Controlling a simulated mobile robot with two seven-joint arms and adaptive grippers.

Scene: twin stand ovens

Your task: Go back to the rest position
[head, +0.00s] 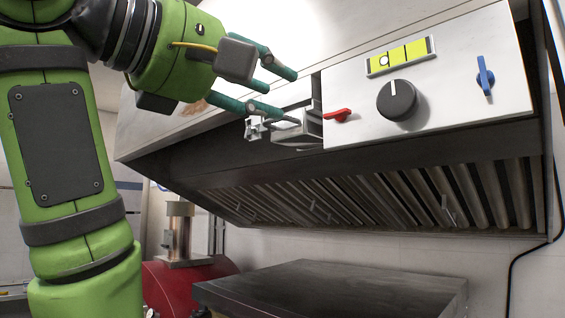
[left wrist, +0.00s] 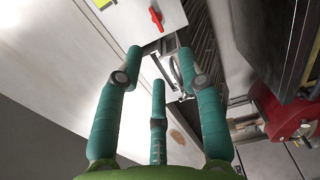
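My left gripper (head: 284,95) is in front of the extractor hood (head: 240,120), just left of the control panel (head: 450,95). Its three teal fingers are spread with nothing between them; the wrist view shows the same open gripper (left wrist: 160,66). The fingertips are close to a grey metal fitting (head: 300,130) at the panel's left end; I cannot tell whether they touch it. The panel carries a red knob (head: 341,115), a black dial (head: 397,100) and a blue lever (head: 485,76). The red knob (left wrist: 156,19) also shows in the wrist view. My right gripper is not in view.
Slatted filters (head: 370,200) line the hood's underside. Below stands a dark flat-topped unit (head: 330,287). A red machine (head: 190,285) with a metal cylinder (head: 178,230) is at the lower left. A black cable (head: 518,260) hangs at the right.

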